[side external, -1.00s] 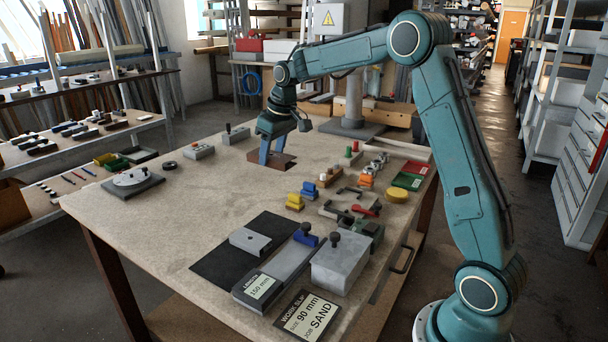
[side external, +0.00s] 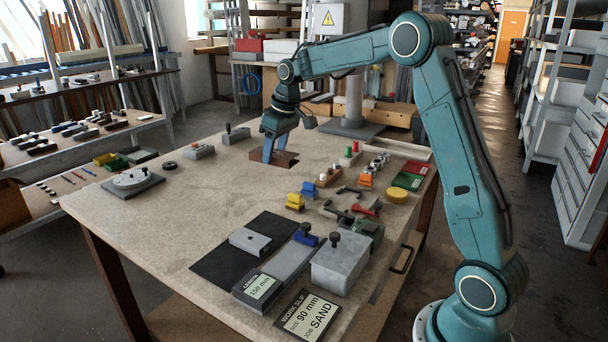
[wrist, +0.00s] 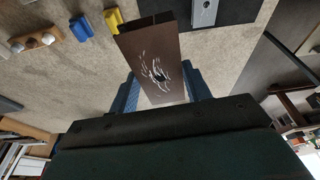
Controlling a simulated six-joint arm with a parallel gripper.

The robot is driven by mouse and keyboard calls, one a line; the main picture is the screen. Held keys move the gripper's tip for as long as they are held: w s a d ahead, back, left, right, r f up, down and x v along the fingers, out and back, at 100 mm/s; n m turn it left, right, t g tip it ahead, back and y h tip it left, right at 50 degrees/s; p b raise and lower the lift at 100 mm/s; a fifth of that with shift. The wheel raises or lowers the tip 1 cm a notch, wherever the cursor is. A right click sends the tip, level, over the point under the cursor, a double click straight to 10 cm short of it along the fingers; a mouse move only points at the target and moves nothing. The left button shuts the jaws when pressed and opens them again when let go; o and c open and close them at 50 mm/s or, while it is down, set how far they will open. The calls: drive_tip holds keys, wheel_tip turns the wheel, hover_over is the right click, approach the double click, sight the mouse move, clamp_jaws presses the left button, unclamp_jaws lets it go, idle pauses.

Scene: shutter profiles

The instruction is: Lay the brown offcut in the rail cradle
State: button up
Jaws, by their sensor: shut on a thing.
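The brown offcut (side external: 286,158) is a hollow, flat-sided profile with pale scratches and a dark spot on its face. In the wrist view the offcut (wrist: 150,60) sits between the two blue fingers of my gripper (wrist: 161,92), with its open end pointing away. My gripper (side external: 272,153) is shut on it, low over the back middle of the table; any gap beneath is hard to judge. A long grey rail-like fixture (side external: 283,272), apparently the rail cradle, lies at the front with a blue clamp and a 150 mm label.
A grey block (side external: 250,240) lies on a black mat (side external: 218,268) left of the fixture, and a larger grey box (side external: 340,265) stands to its right.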

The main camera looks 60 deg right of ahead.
drive_tip(key=s+d+f+n+g+y, duration=0.1)
drive_tip(key=s+d+f+n, duration=0.1)
drive_tip(key=d+n, duration=0.25)
drive_tip(key=s+d+f+n+y, duration=0.1)
drive_tip(key=s+d+f+n, duration=0.15)
drive_tip(key=d+n, duration=0.2)
drive_tip(key=n+g+y, duration=0.1)
drive_tip(key=n+g, duration=0.1)
drive_tip(key=n, duration=0.5)
hover_over(343, 202)
drive_tip(key=w, duration=0.1)
wheel_tip(343, 202, down, 5)
drive_tip(key=shift+s+d+f+n, duration=0.2)
drive_tip(key=shift+s+d+n, duration=0.3)
drive_tip(key=shift+d+n, duration=0.15)
drive_tip(key=shift+f, duration=4)
drive_tip(key=shift+f, duration=0.15)
drive_tip(key=o, duration=0.7)
